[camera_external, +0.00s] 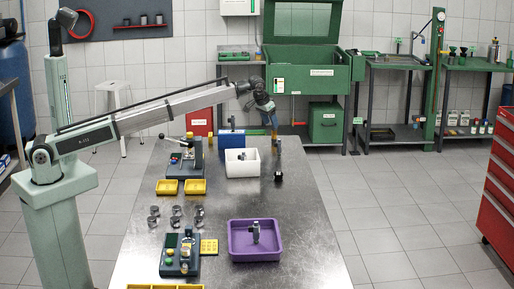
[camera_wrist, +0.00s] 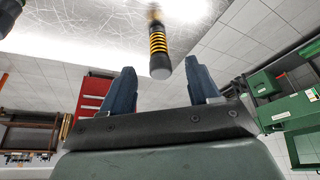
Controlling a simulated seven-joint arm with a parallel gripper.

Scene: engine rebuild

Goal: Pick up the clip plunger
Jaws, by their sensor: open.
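A slim tool with a yellow-and-black ribbed body and a grey end, which looks like the clip plunger (camera_wrist: 159,50), shows in the wrist view at the top centre. Its grey end lies between the two dark blue fingertips of my gripper (camera_wrist: 160,68), with a gap on each side. The fingers are open and not closed on it. In the external view my gripper (camera_external: 273,127) hangs over the far right part of the steel table.
A white bin (camera_external: 233,168) and a blue box (camera_external: 231,141) stand left of my gripper. A small black block (camera_external: 278,176) sits nearby. A purple tray (camera_external: 234,253) is toward the front. The table's right edge (camera_external: 316,185) is close.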

